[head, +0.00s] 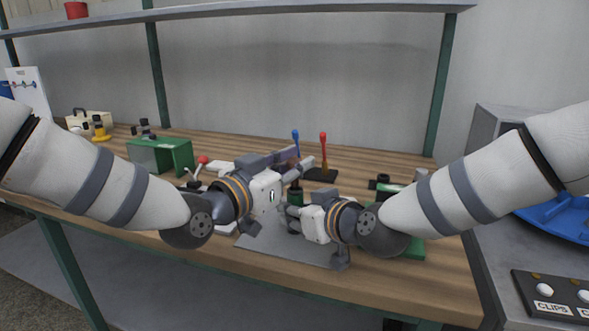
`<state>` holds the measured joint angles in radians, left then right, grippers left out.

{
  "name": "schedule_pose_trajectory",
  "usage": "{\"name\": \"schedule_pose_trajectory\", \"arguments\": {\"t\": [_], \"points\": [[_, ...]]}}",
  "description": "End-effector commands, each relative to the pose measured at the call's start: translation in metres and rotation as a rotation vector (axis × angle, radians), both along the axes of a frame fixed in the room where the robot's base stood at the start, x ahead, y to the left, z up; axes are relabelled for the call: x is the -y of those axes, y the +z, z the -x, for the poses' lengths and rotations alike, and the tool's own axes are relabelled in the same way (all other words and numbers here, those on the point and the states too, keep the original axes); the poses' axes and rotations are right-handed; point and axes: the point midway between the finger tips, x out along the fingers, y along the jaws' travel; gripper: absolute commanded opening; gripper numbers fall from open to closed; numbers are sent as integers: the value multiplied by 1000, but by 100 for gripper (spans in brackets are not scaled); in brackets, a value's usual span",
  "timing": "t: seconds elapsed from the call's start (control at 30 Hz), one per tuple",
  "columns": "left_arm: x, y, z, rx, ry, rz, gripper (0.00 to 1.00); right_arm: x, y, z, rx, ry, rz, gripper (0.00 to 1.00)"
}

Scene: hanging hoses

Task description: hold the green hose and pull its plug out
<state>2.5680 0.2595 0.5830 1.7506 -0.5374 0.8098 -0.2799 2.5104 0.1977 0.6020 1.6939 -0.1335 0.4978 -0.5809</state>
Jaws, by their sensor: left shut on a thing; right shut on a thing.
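A short piece of the green hose (296,199) shows upright between my two grippers, near the middle of the bench; its dark top end shows above the green. My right gripper (291,212) reaches in from the right and is shut on the green hose. My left gripper (294,166) is just above and is shut on a small dark piece, which seems to be the plug (288,157). The fingers hide most of the plug, so I cannot tell whether it is still seated in the hose.
A blue-handled lever (296,138) and a red-handled lever (323,145) stand close behind the grippers. A green bracket (162,155) is at the left. A grey plate (285,248) lies on the wooden bench (400,280) in front. A shelf (260,11) runs above.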

Motion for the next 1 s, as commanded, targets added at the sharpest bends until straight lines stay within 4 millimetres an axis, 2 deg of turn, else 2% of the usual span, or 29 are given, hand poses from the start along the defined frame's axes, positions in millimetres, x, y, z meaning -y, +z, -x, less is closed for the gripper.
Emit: {"name": "schedule_pose_trajectory", "arguments": {"t": [0.57,1.0], "points": [[0,30,0,1,0,0,0,0,0,0,0,0,0,0],[0,34,0,2,1,0,0,0,0,0,0,0,0,0]]}}
